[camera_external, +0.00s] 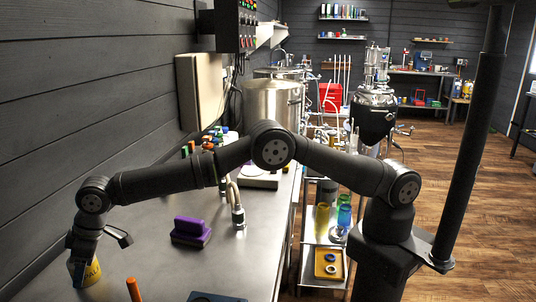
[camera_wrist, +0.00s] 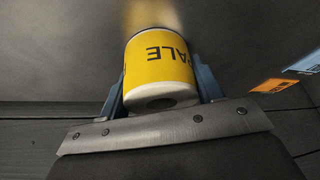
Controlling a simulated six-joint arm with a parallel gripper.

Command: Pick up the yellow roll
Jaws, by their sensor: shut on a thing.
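In the external view the yellow roll (camera_external: 92,272) shows at the lower left, partly hidden by my gripper (camera_external: 84,265). It is at or close to the steel counter; I cannot tell whether it touches.
A purple-handled brush (camera_external: 190,230) lies on the steel counter (camera_external: 160,275) to the right of my gripper. An orange-topped item (camera_external: 133,290) stands at the front edge of the picture. The dark plank wall (camera_external: 80,100) is close on the left. A steel pot (camera_external: 272,105) stands further back.

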